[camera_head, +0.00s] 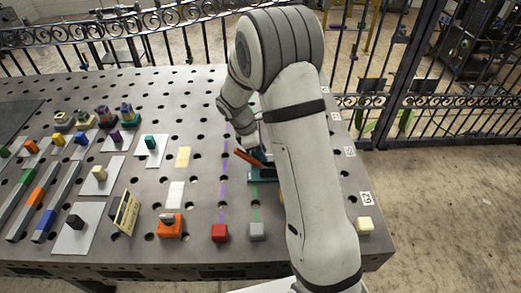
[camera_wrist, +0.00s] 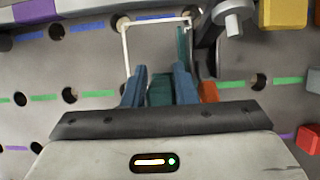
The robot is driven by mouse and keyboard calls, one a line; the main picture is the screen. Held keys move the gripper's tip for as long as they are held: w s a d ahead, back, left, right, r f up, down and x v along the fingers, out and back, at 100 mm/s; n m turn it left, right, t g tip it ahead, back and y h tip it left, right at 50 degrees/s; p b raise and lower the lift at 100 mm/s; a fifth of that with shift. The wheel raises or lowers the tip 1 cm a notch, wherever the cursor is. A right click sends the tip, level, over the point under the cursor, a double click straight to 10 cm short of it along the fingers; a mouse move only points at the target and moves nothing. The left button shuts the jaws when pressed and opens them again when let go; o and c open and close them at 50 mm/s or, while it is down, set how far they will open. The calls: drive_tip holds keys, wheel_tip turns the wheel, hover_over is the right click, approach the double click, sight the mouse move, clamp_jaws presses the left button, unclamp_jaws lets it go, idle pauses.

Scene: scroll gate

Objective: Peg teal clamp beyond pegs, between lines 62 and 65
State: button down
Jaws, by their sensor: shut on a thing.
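The teal clamp (camera_head: 262,174) shows in part in the head view, with an orange handle (camera_head: 247,157) sticking up to its left; my arm hides its right side. In the wrist view my gripper (camera_wrist: 160,90) has two blue fingers shut on a teal part of the clamp (camera_wrist: 160,92). A grey metal arm and a thin teal edge lie beyond the fingers, with an orange piece (camera_wrist: 208,92) beside the right finger. A white outlined rectangle (camera_wrist: 126,55) is on the table just ahead of the fingers. I cannot read line numbers 62 or 65.
The grey table (camera_head: 200,95) is full of holes. Purple (camera_head: 223,180), green (camera_head: 255,208) and blue (camera_wrist: 95,27) lines cross it. Red (camera_head: 219,233), grey (camera_head: 256,231) and cream (camera_head: 364,226) blocks stand along the front. Numbered cards (camera_head: 366,198) line the right edge. Several blocks and pads fill the left.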

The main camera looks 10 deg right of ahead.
drive_tip(key=c, duration=1.1)
unclamp_jaws()
drive_tip(key=shift+f, duration=0.1)
drive_tip(key=b+v, duration=0.1)
drive_tip(key=v, duration=0.7)
drive_tip(key=s+d+r+m+t+y, duration=0.1)
drive_tip(key=s+r+m, duration=0.2)
drive_tip(key=s+m, duration=0.2)
drive_tip(key=s+r+m+t+y, duration=0.1)
drive_tip(key=s+r+m, duration=0.3)
drive_tip(key=s, duration=0.8)
drive_tip(key=s+d+r+m+t+y, duration=0.1)
drive_tip(key=s+r+m+t+y, duration=0.1)
drive_tip(key=s+m, duration=0.4)
drive_tip(key=shift+s+d+r+m, duration=0.2)
drive_tip(key=shift+s+r, duration=0.25)
drive_tip(key=shift+s, duration=0.2)
drive_tip(key=shift+s+d+r+m, duration=0.1)
drive_tip(key=shift+s+r+m, duration=0.1)
drive_tip(key=shift+s+r, duration=0.35)
